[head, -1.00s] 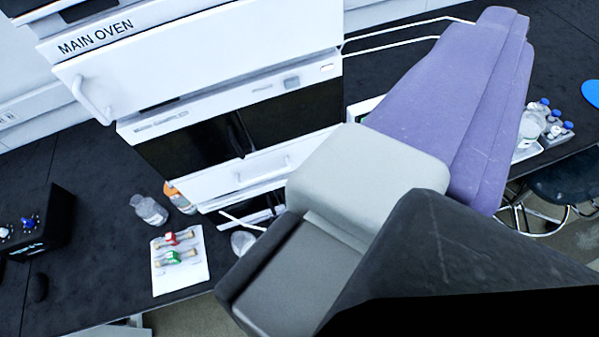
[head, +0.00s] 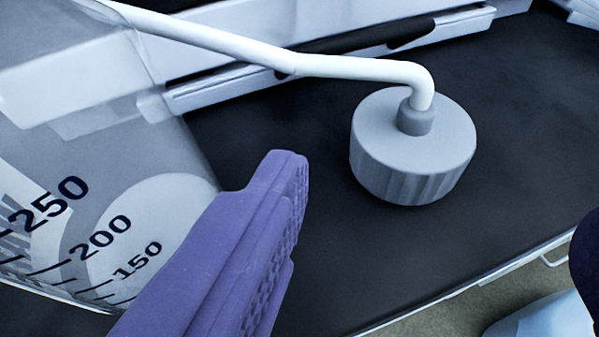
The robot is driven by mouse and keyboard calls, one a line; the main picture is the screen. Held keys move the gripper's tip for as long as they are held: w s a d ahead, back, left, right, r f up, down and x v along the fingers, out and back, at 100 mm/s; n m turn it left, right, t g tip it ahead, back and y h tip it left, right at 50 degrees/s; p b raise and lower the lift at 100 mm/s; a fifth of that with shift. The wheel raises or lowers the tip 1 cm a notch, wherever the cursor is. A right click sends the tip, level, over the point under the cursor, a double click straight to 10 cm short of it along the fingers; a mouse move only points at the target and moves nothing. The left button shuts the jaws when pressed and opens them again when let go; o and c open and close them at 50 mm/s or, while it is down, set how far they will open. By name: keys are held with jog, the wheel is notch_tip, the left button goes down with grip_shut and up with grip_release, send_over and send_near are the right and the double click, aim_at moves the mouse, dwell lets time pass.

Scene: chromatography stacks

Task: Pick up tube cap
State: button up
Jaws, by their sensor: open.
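The tube cap (head: 405,165) is a round grey cap with a ribbed side. It sits upright on the dark bench, right of centre in the head view. A bent white tube (head: 350,68) comes out of the collar on its top and runs up to the left. My gripper (head: 437,208) is open. One purple, textured finger shows left of the cap, with a visible gap between them. A dark purple shape at the right edge looks like part of the other finger, mostly out of frame. Nothing is held.
A clear graduated bottle (head: 110,215) marked 150 to 250 fills the left side, close to the purple finger. White equipment (head: 220,85) stands behind the cap. The bench's front edge (head: 480,283) runs close in front of the cap. Bare black bench lies around it.

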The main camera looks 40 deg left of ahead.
aim_at(415, 134)
jog(key=b+x, duration=0.1)
jog(key=x, duration=0.1)
jog(key=b+x, duration=0.1)
jog(key=x, duration=0.1)
jog(key=b+x, duration=0.1)
jog(key=x, duration=0.2)
jog(key=shift+s+a+f, duration=0.1)
jog(key=shift+s+a, duration=0.15)
jog(key=shift+a, duration=0.1)
jog(key=shift+w+a, duration=0.1)
jog(key=shift+w, duration=0.4)
jog(key=c, duration=1.1)
